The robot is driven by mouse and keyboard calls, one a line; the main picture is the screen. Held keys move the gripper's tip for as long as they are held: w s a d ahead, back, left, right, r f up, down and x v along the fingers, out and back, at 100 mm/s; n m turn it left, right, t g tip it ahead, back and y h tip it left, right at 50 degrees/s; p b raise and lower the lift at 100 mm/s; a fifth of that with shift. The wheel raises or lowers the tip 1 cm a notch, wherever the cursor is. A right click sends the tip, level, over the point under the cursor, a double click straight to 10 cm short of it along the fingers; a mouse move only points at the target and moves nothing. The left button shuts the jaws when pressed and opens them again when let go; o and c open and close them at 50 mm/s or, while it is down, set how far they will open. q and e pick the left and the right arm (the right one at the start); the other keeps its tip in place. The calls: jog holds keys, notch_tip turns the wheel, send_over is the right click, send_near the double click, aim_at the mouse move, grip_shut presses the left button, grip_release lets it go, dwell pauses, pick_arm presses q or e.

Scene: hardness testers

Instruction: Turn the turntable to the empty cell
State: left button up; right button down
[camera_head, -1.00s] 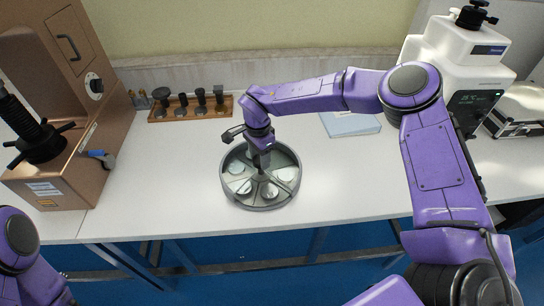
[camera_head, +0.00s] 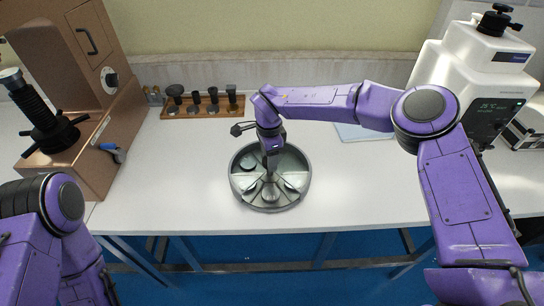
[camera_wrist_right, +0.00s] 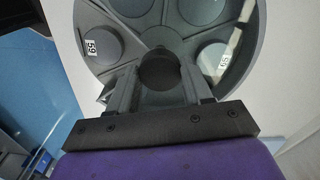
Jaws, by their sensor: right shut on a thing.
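The turntable (camera_head: 270,205) is a round grey metal tray with radial dividers and round pieces in its cells, standing on the white bench in the head view. My right gripper (camera_head: 270,165) points down at its centre. In the right wrist view, the gripper (camera_wrist_right: 160,82) is shut on the dark round centre knob (camera_wrist_right: 160,68). That view also shows a disc labelled 59 (camera_wrist_right: 97,47) and another labelled disc (camera_wrist_right: 215,57) in cells to either side. The gripper hides part of the turntable. My left arm shows at the lower left; its gripper is out of view.
A brown tester (camera_head: 110,120) stands left, a white tester (camera_head: 475,75) right. A wooden rack (camera_head: 200,108) with dark tools is at the back. A pale blue folder (camera_head: 362,132) lies behind my right arm. The bench around the turntable is clear.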

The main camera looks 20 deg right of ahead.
jog(key=shift+r, duration=0.1)
jog(key=shift+c, duration=2.4)
grip_release()
jog(key=shift+r, duration=0.35)
notch_tip(320, 180, up, 10)
jog(key=b, duration=0.1)
jog(key=shift+b, duration=0.35)
jog(key=shift+f, duration=0.15)
